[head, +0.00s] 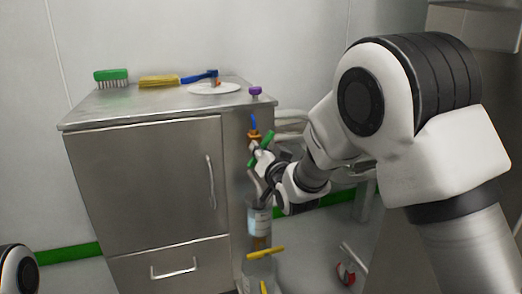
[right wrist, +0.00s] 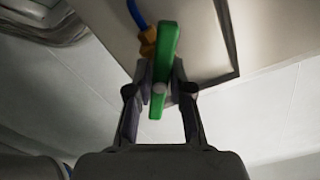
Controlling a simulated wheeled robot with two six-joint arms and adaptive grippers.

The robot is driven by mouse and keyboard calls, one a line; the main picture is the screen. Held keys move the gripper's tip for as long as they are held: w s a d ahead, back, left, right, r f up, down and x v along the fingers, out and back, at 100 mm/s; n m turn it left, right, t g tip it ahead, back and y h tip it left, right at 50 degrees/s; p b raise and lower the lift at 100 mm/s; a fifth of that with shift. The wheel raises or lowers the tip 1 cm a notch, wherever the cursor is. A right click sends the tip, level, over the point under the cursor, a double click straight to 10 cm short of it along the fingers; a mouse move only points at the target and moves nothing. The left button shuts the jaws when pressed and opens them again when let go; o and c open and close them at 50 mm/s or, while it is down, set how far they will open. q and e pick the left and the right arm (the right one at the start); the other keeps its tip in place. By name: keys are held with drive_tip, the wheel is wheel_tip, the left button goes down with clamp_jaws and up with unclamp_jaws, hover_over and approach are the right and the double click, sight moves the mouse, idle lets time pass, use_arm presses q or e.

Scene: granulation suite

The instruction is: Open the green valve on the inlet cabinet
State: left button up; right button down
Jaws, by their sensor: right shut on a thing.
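The green valve (head: 268,137) is on the right side of the steel inlet cabinet (head: 150,175), below a brass fitting with a blue tube (head: 253,124). My right gripper (head: 256,162) is at the valve, and its fingers hide part of it in the head view. In the right wrist view the green handle (right wrist: 166,55) runs lengthwise between the two fingertips (right wrist: 160,88), which are shut on it around its round pale hub. My left gripper is not in view.
A green brush (head: 111,76), a yellow brush (head: 159,81) and a white disc (head: 214,88) are on the cabinet top. A purple knob (head: 255,91) is above the valve. A bottle (head: 259,222) and yellow handle (head: 265,252) are below my right gripper.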

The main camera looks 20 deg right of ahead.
drive_tip(key=shift+r, duration=0.1)
drive_tip(key=n+p, duration=0.2)
drive_tip(key=shift+n, duration=0.4)
drive_tip(key=n+p, duration=0.1)
drive_tip(key=n, duration=0.1)
drive_tip(key=shift+n, duration=0.4)
drive_tip(key=n+p, duration=0.2)
drive_tip(key=n, duration=0.1)
drive_tip(key=shift+n, duration=0.3)
drive_tip(key=c, duration=1.9)
unclamp_jaws()
drive_tip(key=n+p, duration=0.2)
drive_tip(key=n, duration=0.1)
drive_tip(key=shift+n, duration=0.3)
drive_tip(key=o, duration=0.5)
drive_tip(key=n, duration=0.2)
drive_tip(key=n+p, duration=0.1)
drive_tip(key=shift+w+f+n, duration=0.1)
drive_tip(key=shift+f+n, duration=0.1)
drive_tip(key=shift+n, duration=0.2)
drive_tip(key=shift+o, duration=0.4)
drive_tip(key=shift+a+f+n, duration=0.1)
drive_tip(key=shift+n, duration=0.5)
drive_tip(key=shift+f, duration=0.15)
